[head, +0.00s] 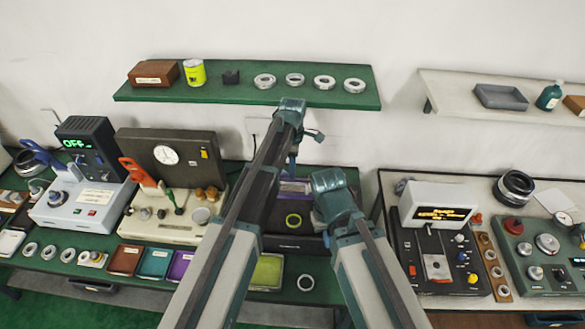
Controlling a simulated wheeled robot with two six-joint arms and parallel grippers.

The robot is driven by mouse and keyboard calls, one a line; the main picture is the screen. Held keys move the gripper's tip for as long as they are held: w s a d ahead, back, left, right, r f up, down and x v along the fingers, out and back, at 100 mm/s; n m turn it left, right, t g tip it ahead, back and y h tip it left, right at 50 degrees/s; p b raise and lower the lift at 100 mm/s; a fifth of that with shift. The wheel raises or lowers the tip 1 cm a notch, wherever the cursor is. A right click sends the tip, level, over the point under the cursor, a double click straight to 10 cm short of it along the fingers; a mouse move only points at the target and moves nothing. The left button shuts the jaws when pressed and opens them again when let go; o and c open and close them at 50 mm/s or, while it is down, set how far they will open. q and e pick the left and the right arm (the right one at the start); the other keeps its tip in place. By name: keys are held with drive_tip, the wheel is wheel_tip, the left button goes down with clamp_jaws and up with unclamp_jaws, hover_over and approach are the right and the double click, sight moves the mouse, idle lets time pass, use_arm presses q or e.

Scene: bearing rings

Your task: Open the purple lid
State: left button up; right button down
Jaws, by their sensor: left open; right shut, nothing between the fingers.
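The purple lid (295,187) shows as a purple strip at the back of a dark box (287,245) on the green table, partly hidden behind my arms. I cannot tell whether either gripper touches the lid.
A green shelf (220,92) with several rings hangs behind. A beige machine (170,160) stands left and a black device (437,235) right.

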use_arm(q)
wheel_tip(320, 180, up, 3)
drive_tip(key=shift+w+f+p, duration=0.1)
drive_tip(key=shift+p, duration=0.85)
use_arm(e)
wheel_tip(320, 180, up, 3)
drive_tip(key=shift+f, duration=0.1)
